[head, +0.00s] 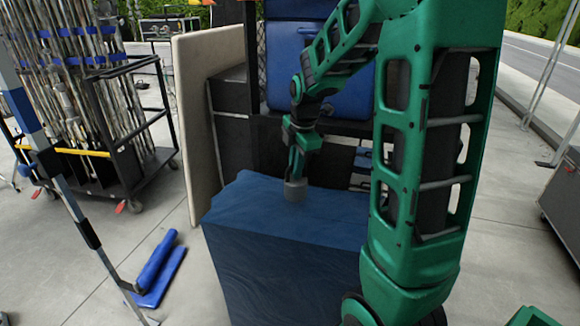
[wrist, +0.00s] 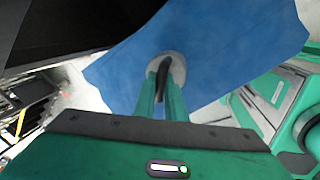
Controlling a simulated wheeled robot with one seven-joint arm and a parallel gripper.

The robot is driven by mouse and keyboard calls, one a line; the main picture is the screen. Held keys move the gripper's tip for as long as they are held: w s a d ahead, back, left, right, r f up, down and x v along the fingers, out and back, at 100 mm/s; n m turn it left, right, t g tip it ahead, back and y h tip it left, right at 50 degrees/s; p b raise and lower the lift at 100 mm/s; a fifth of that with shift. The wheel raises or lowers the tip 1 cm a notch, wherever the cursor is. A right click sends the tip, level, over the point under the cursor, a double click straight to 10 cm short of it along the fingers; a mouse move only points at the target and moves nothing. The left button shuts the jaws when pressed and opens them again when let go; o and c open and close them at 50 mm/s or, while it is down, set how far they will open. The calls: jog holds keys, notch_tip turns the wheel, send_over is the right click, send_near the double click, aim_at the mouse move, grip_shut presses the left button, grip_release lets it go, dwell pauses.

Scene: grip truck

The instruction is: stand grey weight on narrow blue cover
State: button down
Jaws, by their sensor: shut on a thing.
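The grey weight (head: 296,190) is a short round piece at the back part of the blue cover's top. The narrow blue cover (head: 270,220) is draped over a box-like stand with a flat top. My gripper (head: 298,172) points down and is shut on the weight's upper part. In the wrist view the two green fingers (wrist: 163,98) close on a dark upright part in the middle of the grey weight (wrist: 178,68), with the blue cover (wrist: 225,45) beneath. The weight looks upright. I cannot tell whether its base touches the cover.
A dark cabinet with blue cases (head: 310,60) stands right behind the cover. A beige board (head: 205,110) leans at its left. A cart of metal poles (head: 90,120) and a blue object (head: 155,270) on the floor are further left. Open pavement lies right.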

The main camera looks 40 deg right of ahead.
aim_at(299, 183)
jog(key=shift+s+x, duration=0.15)
jog(key=shift+x, duration=0.65)
jog(key=shift+s+x, duration=0.2)
jog(key=shift+x, duration=0.55)
jog(key=shift+f, duration=0.1)
jog(key=c, duration=1.8)
grip_release()
jog(key=shift+a+f, duration=0.1)
jog(key=v, duration=1.1)
jog(key=s+f+m+g, duration=0.1)
jog(key=s+m, duration=0.6)
jog(key=s, duration=0.2)
jog(key=s+a+f+m, duration=0.1)
jog(key=s+f+m, duration=0.1)
jog(key=s+m, duration=0.6)
jog(key=s+a+f+m+g, duration=0.1)
jog(key=s+m, duration=0.7)
jog(key=s, duration=0.1)
jog(key=shift+s+a+f+g, duration=0.15)
jog(key=shift+s+f+g, duration=0.15)
jog(key=shift+s+f, duration=0.1)
